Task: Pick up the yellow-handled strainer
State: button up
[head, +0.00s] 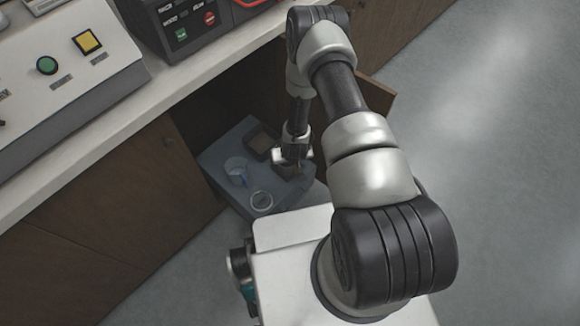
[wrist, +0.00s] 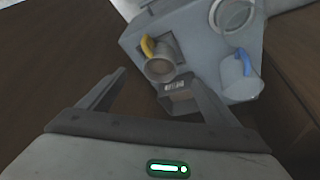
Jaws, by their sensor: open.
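The yellow-handled strainer (wrist: 160,69) shows in the wrist view as a grey, round-mouthed cup with a curved yellow handle on its upper left side. It is on a grey-blue pull-out tray (head: 222,152). My gripper (wrist: 152,76) is open, its two fingers spread to either side of the view, with the strainer ahead between and just past the fingertips. Nothing is between the fingers. In the head view my gripper (head: 294,163) is low over the tray's right part and hides most of the strainer there.
A blue-handled cup (wrist: 239,76) and a pale round dish (wrist: 232,13) are on the tray. The cabinet door (head: 378,103) and counter (head: 150,100) bound the space.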

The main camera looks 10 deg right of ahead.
jog(key=b, duration=0.2)
send_over(288, 169)
notch_tip(288, 169, down, 7)
jog(key=shift+w+b+x, duration=0.2)
jog(key=shift+b+x, duration=0.15)
jog(key=shift+x, duration=0.85)
jog(key=shift+w+b+x, duration=0.2)
jog(key=shift+b+x, duration=0.15)
jog(key=shift+x, duration=0.85)
jog(key=shift+d+r, duration=0.1)
jog(key=shift+r, duration=0.05)
jog(key=shift+c, duration=0.3)
jog(key=c, duration=1.1)
jog(key=shift+r, duration=0.1)
